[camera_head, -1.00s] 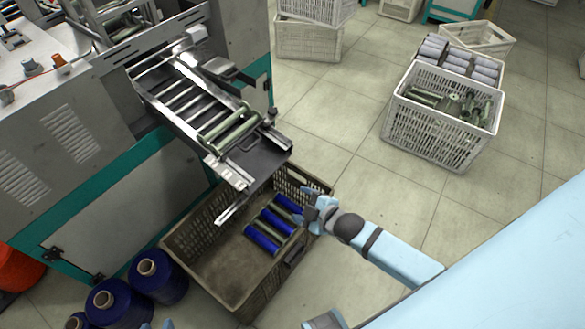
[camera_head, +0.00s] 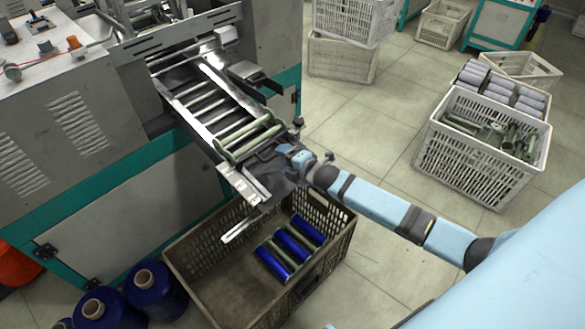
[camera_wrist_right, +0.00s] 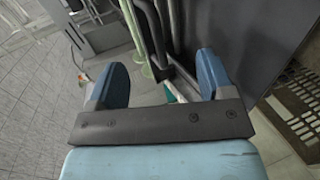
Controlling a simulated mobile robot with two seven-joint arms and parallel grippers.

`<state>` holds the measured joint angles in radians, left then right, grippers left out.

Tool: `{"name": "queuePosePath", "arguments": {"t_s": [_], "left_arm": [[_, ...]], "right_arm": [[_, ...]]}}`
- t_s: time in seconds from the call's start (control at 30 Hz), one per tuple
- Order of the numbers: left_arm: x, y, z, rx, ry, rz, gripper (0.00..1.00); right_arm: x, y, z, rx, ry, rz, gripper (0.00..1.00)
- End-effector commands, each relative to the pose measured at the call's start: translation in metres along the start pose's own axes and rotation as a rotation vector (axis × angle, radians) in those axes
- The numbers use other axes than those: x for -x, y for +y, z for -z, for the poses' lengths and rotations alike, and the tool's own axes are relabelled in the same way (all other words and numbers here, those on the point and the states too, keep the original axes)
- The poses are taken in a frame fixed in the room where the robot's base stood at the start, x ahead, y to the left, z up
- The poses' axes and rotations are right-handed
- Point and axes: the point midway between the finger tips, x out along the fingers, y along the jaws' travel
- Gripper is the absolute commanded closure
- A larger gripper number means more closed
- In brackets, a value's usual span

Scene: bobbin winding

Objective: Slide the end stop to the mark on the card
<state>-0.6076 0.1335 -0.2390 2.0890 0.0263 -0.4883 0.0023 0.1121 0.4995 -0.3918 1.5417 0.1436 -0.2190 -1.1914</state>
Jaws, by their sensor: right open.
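The sloped bobbin chute (camera_head: 200,137) juts from the machine, with green bobbins (camera_head: 250,138) lying across its lower part. My right gripper (camera_head: 290,158) is at the chute's lower right side, over the dark end plate. In the right wrist view its two blue fingers (camera_wrist_right: 160,78) are apart with nothing clamped between them. A dark looped handle (camera_wrist_right: 152,38), apparently part of the end stop, lies ahead of the fingers, near a pale green bobbin. A small white and green piece (camera_wrist_right: 171,91), possibly the card, shows between the fingers; no mark is readable. My left gripper is not visible.
A brown crate (camera_head: 190,283) with blue and green bobbins stands below the chute. Blue thread cones (camera_head: 155,290) stand left of it. A white crate of bobbins (camera_head: 470,160) stands at right. The floor between is clear.

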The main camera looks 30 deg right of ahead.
Motion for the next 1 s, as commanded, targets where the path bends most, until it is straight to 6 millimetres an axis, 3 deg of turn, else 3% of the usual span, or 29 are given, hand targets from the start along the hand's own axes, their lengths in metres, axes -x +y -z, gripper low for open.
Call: {"name": "queuePosePath", "arguments": {"t_s": [0.5,0.93,0.97,1.0], "left_arm": [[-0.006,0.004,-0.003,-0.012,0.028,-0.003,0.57],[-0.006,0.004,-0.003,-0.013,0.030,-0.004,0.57],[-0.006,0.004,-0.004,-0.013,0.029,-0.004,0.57],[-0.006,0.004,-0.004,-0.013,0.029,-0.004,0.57]], "right_arm": [[-0.045,0.000,0.001,0.000,0.001,-0.001,0.26],[-0.050,0.000,0.001,0.000,0.001,0.000,0.26],[-0.050,0.000,0.001,0.000,0.001,0.000,0.28],[-0.050,0.000,0.001,0.000,0.001,0.000,0.37]]}}
